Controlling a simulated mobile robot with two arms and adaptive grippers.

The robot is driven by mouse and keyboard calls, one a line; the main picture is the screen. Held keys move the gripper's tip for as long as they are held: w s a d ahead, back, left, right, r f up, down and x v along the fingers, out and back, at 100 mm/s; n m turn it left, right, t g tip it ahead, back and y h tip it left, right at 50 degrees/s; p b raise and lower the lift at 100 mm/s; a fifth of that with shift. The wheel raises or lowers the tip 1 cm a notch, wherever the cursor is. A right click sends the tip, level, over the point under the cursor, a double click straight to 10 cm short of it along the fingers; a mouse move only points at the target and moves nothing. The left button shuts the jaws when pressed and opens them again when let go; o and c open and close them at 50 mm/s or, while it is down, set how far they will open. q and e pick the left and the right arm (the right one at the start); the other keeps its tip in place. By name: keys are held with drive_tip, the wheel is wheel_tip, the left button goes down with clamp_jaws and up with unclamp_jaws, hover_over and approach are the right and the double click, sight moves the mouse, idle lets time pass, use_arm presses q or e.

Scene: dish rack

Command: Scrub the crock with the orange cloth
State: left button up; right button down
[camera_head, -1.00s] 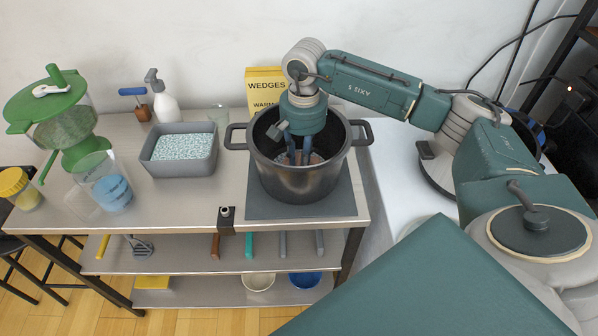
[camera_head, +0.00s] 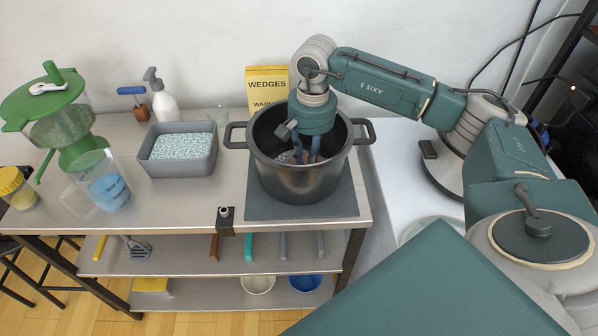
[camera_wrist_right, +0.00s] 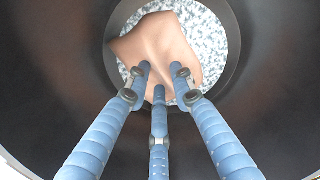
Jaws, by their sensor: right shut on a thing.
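The crock is a dark grey pot (camera_head: 297,178) with two side handles, upright on a dark square mat (camera_head: 335,205) at the table's right end. Its inner wall (camera_wrist_right: 265,60) surrounds my fingers in the right wrist view. My right gripper (camera_head: 306,157) reaches down into the crock from above, its lower end partly hidden by the rim. In the right wrist view its three blue fingers (camera_wrist_right: 160,82) are shut on the pale orange-tan cloth (camera_wrist_right: 152,38). The cloth lies bunched over white-and-blue speckled matter (camera_wrist_right: 213,42) at the bottom. My left gripper is not in view.
A grey tub (camera_head: 208,168) of speckled granules stands left of the crock. A yellow box (camera_head: 267,80) stands behind. A spray bottle (camera_head: 163,100), a clear jug (camera_head: 112,195) and a green-lidded container (camera_head: 62,135) are farther left. The table front between tub and mat is mostly clear.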

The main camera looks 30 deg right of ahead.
drive_tip(key=shift+s+d, duration=0.6)
drive_tip(key=shift+s, duration=0.1)
drive_tip(key=shift+w+a+b, duration=0.45)
drive_tip(key=shift+w+a, duration=1.8)
drive_tip(key=shift+w, duration=0.3)
drive_tip(key=shift+s+d+r, duration=0.25)
drive_tip(key=shift+s+d, duration=0.35)
drive_tip(key=shift+s, duration=0.05)
drive_tip(key=shift+s+d+r, duration=0.25)
drive_tip(key=shift+s+d, duration=0.3)
drive_tip(key=shift+s, duration=0.1)
wheel_tip(320, 180, up, 20)
drive_tip(key=p, duration=1.3)
drive_tip(key=shift+r, duration=0.15)
